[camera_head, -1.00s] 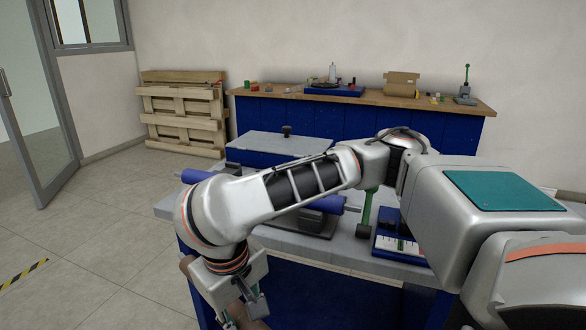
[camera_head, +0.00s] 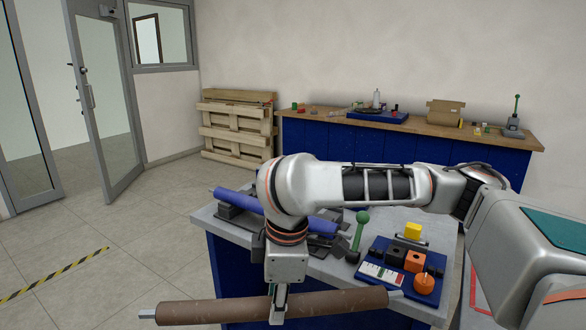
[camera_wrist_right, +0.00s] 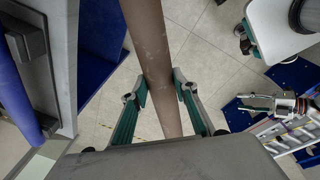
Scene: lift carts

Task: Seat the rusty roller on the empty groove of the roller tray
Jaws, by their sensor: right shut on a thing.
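The rusty roller (camera_head: 225,309) is a long brown cylinder with pale metal ends, lying nearly level across the bottom of the head view. My right gripper (camera_head: 279,302) is shut around its middle and holds it in the air before the table's near edge. In the right wrist view the roller (camera_wrist_right: 150,35) runs between the fingers of my right gripper (camera_wrist_right: 161,88). The dark roller tray (camera_head: 318,247) is on the grey table, partly hidden by my right arm. A blue roller (camera_head: 243,202) lies on it. The empty groove cannot be made out.
A blue panel (camera_head: 381,275) with coloured blocks and an orange knob is on the table's right part, beside a green-knobbed lever (camera_head: 362,218). A workbench (camera_head: 330,115) and pallets (camera_head: 237,131) stand at the back wall. The floor at left is clear.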

